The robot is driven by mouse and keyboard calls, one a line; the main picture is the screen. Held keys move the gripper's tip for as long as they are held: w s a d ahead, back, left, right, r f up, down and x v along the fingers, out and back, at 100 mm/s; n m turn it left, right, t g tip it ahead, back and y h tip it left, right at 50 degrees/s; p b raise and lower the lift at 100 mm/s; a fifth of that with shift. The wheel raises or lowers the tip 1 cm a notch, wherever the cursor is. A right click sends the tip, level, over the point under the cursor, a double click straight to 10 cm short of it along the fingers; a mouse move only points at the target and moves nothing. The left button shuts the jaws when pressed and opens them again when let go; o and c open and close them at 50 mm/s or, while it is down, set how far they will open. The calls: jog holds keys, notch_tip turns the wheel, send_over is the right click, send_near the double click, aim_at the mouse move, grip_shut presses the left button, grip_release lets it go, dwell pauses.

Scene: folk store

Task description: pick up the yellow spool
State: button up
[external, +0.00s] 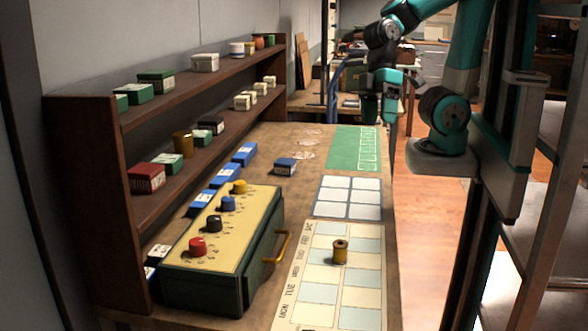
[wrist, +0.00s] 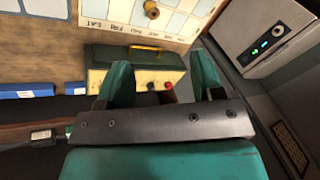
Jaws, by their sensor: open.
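The yellow spool (external: 340,252) stands upright on a cell of the weekday chart (external: 318,258) at the near right of the table. It also shows at the top edge of the wrist view (wrist: 151,9), on the same chart. My gripper (external: 380,108) is raised above the far right side of the table, well away from the spool. In the wrist view its two teal fingers (wrist: 163,72) are spread apart with nothing held between them.
A green box (external: 222,250) with a yellow top carries red, black, blue and yellow knobs, and a handle facing the chart. A wooden shelf (external: 80,160) with small boxes lines the left wall. A white grid (external: 348,197) and green mat (external: 350,150) lie behind the chart.

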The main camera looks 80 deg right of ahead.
jog(key=n+h+b, duration=0.4)
jog(key=n+b, duration=0.6)
jog(key=n, duration=0.9)
send_over(338, 259)
jog(key=f, duration=2.3)
jog(key=shift+w+f, duration=0.25)
jog(key=f, duration=0.5)
jog(key=shift+s+a+f, duration=0.1)
jog(key=shift+s, duration=0.1)
jog(key=c, duration=1)
